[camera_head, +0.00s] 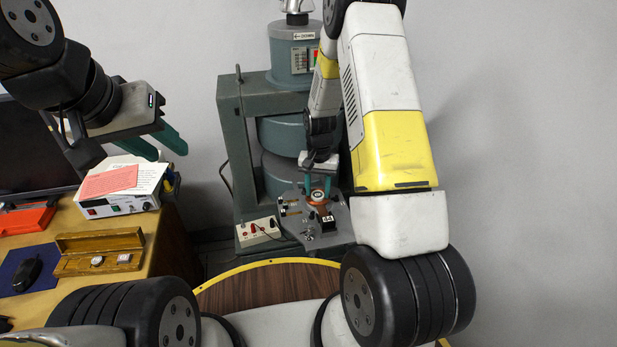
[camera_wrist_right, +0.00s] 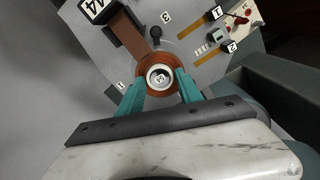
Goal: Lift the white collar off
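In the head view my right gripper (camera_head: 317,186) is over the brown disc (camera_head: 318,199). My left gripper (camera_head: 160,148) is open and empty, above the desk at left.
The grey plate (camera_wrist_right: 190,25) carries numbered labels, a black knob (camera_wrist_right: 156,32) and a brown arm with a black "44" block (camera_wrist_right: 98,12). The tall grey-green magnet (camera_head: 285,135) stands behind. A white instrument (camera_head: 120,188) and wooden box (camera_head: 100,252) are on the desk.

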